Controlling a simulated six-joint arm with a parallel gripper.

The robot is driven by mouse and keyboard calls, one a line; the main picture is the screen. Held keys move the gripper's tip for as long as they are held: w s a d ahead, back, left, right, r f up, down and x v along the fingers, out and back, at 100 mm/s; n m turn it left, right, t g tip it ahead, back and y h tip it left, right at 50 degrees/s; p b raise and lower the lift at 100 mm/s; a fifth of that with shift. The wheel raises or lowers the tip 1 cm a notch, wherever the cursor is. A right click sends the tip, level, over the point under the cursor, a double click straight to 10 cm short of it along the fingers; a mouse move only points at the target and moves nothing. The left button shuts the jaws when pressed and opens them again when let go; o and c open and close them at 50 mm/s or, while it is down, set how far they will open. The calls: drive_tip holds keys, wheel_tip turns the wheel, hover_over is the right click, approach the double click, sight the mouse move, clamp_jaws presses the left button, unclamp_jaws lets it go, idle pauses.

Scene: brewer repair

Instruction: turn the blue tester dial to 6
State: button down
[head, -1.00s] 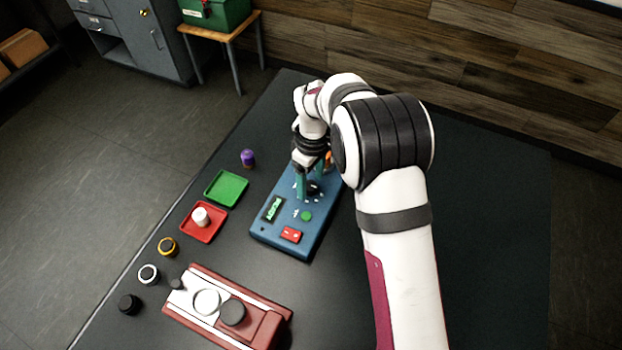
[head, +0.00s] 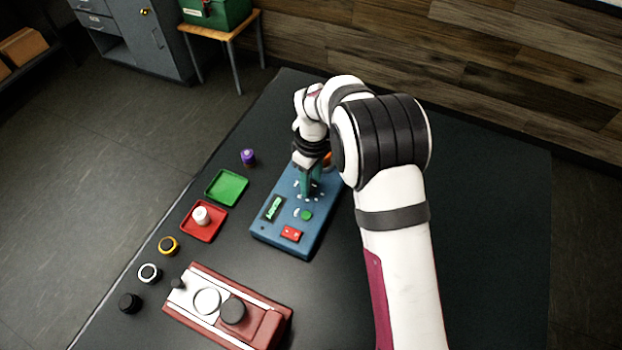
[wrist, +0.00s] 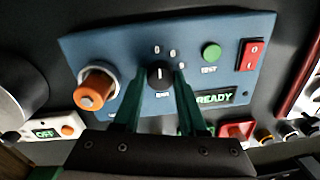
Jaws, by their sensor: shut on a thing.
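The blue tester (head: 285,230) lies on the dark table in the head view. In the wrist view its blue face (wrist: 110,50) carries the black dial (wrist: 160,76), with a white pointer mark toward the top of the picture. Small white marks stand around the dial, too small to read surely. My gripper (wrist: 160,82) is shut on the dial, with one teal finger on each side. In the head view my gripper (head: 309,194) points down at the tester and hides the dial. The tester's display (wrist: 214,97) reads READY.
On the tester are a green button (wrist: 211,53), a red switch (wrist: 251,54) and an orange-capped knob (wrist: 95,88) beside my fingers. A green tray (head: 227,188), a red tray (head: 203,235) and a red-and-white device (head: 265,330) stand nearby. The table's far right is clear.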

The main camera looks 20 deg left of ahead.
sight(314, 184)
drive_tip(key=shift+m, duration=0.3)
drive_tip(key=m, duration=0.3)
drive_tip(key=shift+m, duration=2)
drive_tip(key=shift+c, duration=2.3)
unclamp_jaws()
wheel_tip(314, 184, up, 16)
drive_tip(key=shift+w+d, duration=0.2)
drive_tip(key=shift+d, duration=0.15)
